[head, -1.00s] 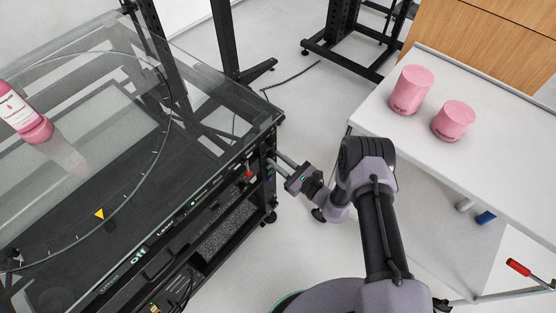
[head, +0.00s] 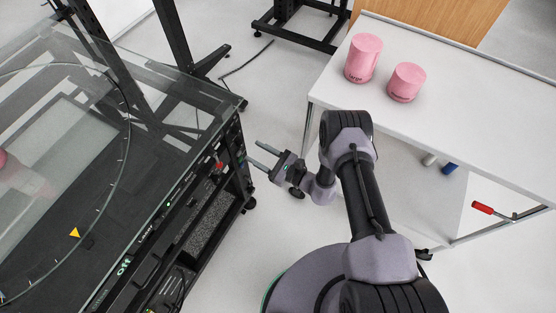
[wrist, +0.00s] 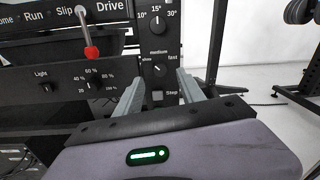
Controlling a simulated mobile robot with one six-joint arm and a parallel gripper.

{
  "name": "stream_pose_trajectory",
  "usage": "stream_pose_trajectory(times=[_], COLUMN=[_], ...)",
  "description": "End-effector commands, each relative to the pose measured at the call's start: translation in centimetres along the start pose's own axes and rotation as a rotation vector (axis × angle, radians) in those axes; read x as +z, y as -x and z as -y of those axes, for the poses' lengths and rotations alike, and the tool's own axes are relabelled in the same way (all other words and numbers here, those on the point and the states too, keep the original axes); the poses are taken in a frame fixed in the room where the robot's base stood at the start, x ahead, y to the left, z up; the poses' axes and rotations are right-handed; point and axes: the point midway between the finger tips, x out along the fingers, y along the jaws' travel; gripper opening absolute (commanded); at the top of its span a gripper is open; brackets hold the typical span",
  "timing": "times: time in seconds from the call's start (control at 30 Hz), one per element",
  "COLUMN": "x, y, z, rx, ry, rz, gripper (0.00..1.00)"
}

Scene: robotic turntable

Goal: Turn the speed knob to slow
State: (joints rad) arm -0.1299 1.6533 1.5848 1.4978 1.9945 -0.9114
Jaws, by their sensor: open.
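The speed knob (wrist: 158,71) is a dark round knob on the black front panel, with slow, medium and fast printed around it. The knob cannot be made out in the head view.
An angle knob (wrist: 157,21) sits above, and a Stop button (wrist: 157,97) below. A red-tipped lever (wrist: 91,52) and light knob (wrist: 94,85) are at left. The glass-topped turntable (head: 215,97) is left; a white table (head: 460,120) with pink cylinders (head: 364,58) is right.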

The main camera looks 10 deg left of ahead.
Motion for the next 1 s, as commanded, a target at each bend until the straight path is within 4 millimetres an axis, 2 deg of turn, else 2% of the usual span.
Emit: stream_pose_trajectory(times=[0.03,0.2,0.3,0.4,0.57,0.93,1.0], x=[0.5,0.5,0.3,0.2,0.1,0.1,0.8], y=[1.8,7.4,10.0,11.7,12.7,12.7,12.4], z=[0.2,0.2,0.1,0.1,-0.1,0.0,0.4], rx=[-0.006,-0.007,-0.006,-0.003,0.000,0.001,0.019], ry=[-0.005,-0.003,-0.002,-0.001,0.000,0.000,0.012], rz=[-0.004,-0.001,-0.001,-0.001,0.000,0.000,0.004], gripper=[0.46,0.46,0.46,0.46,0.46,0.46,0.46])
